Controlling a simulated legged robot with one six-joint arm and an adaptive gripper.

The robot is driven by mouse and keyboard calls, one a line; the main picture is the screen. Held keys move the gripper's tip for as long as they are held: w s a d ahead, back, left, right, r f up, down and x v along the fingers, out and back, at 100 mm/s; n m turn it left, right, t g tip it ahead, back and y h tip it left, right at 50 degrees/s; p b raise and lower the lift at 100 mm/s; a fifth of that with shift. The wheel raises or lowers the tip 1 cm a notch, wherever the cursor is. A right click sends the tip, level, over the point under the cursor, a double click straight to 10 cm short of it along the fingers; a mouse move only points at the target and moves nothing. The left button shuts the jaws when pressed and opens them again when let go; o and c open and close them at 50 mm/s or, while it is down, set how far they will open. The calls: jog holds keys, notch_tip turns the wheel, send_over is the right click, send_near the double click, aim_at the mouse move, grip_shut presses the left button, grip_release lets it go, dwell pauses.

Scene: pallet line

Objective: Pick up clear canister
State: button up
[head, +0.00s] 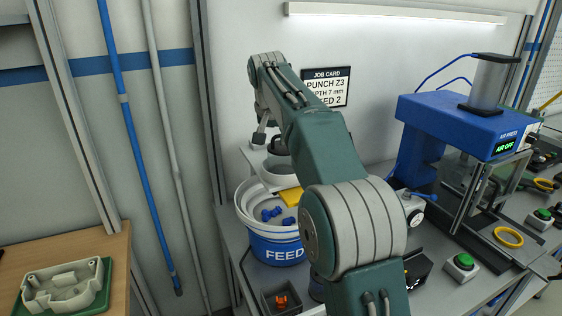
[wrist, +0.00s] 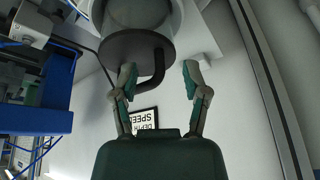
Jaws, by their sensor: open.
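A pale, translucent-looking cylinder, which I take to be the clear canister, shows in the wrist view (wrist: 140,14) with a dark round lid and a black curved handle (wrist: 158,68). In the head view the canister (head: 277,176) is partly hidden behind my arm, above the blue feed bowl. My gripper (wrist: 160,75) is open, with one teal-padded finger on each side of the handle in the wrist view. No contact shows. In the head view my gripper (head: 265,137) is beside the dark lid, partly hidden.
The blue feed bowl (head: 275,250) holds blue parts. A blue press (head: 450,120) stands to the right, with a green button (head: 464,261) and a yellow ring (head: 508,237) near it. A dark bin (head: 283,300) with orange parts sits in front. A wooden table (head: 110,265) is at left.

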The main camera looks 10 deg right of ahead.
jog(key=shift+w+d+f, duration=0.15)
jog(key=shift+d+f, duration=0.15)
jog(key=shift+f, duration=0.1)
jog(key=shift+c, duration=0.3)
jog(key=shift+a, duration=0.3)
grip_shut()
jog(key=shift+d+r, duration=0.1)
jog(key=shift+d, duration=0.05)
